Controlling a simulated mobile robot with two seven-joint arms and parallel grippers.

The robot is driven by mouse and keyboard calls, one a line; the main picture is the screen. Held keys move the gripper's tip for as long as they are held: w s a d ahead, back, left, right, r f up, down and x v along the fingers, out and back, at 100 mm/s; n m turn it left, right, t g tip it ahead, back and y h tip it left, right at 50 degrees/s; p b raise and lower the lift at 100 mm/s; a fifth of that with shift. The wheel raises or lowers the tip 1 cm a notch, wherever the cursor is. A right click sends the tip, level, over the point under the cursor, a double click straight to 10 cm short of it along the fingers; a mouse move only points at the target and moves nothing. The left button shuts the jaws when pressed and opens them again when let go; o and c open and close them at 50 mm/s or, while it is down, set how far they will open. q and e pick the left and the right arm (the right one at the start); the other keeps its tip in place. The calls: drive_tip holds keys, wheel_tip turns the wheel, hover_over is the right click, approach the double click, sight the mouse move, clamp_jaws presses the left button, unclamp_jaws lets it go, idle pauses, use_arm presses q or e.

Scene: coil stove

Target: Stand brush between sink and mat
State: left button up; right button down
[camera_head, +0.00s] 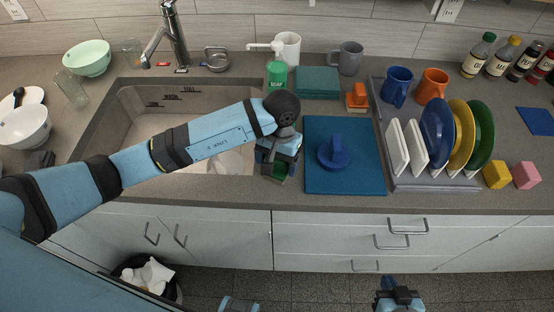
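My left gripper (279,172) points down at the counter strip between the sink (128,137) and the blue mat (345,183). A small dark green thing (284,169), possibly the brush, shows at its fingers. The gripper and wrist hide most of it, so I cannot tell whether it is gripped or stands on the counter. A round blue item with an upright grip (333,152) sits on the mat, right of the gripper. My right gripper (398,297) is low at the bottom edge, in front of the drawers; its fingers are unclear.
A dish rack (437,182) with plates is right of the mat. An orange item (357,98) is behind the mat. Bowls (86,58) stand left of the sink.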

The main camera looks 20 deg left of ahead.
use_arm(q)
drive_tip(key=shift+o, duration=0.5)
drive_tip(key=shift+r, duration=0.1)
drive_tip(key=r, duration=0.3)
drive_tip(key=w+r+b, duration=0.1)
drive_tip(key=r, duration=0.3)
drive_tip(key=r+b, duration=0.1)
drive_tip(key=r, duration=0.2)
drive_tip(key=shift+w+d+r, duration=0.1)
drive_tip(key=shift+w+r, duration=0.25)
drive_tip(key=shift+r, duration=0.6)
drive_tip(key=shift+f, duration=0.1)
